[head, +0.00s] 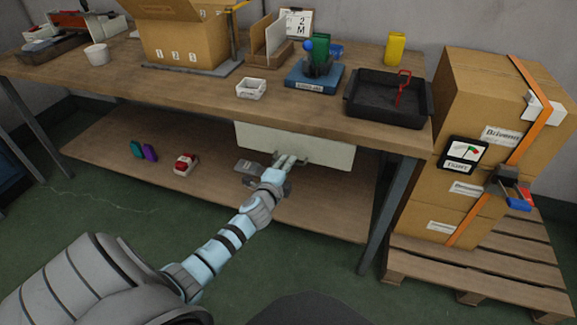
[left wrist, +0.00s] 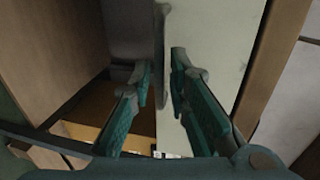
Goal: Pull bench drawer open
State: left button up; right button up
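The bench drawer (head: 318,148) has a pale front and hangs under the bench top. Its front also shows in the left wrist view (left wrist: 208,45). A grey drawer handle (left wrist: 162,60) runs between the fingers in the left wrist view. The fingers partly hide the handle in the head view. My right gripper is not in view.
The wooden bench top (head: 200,100) holds a black tray (head: 385,112), a blue scale-like device (head: 313,77) and a cardboard box (head: 185,38). A lower shelf (head: 115,165) carries small items. Strapped boxes on a pallet (head: 480,270) stand right. Green floor lies in front.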

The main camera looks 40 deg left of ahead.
pick_arm(q)
jog(key=shift+x, duration=1.05)
grip_shut()
jog(key=shift+s+d, duration=0.1)
jog(key=shift+s, duration=0.05)
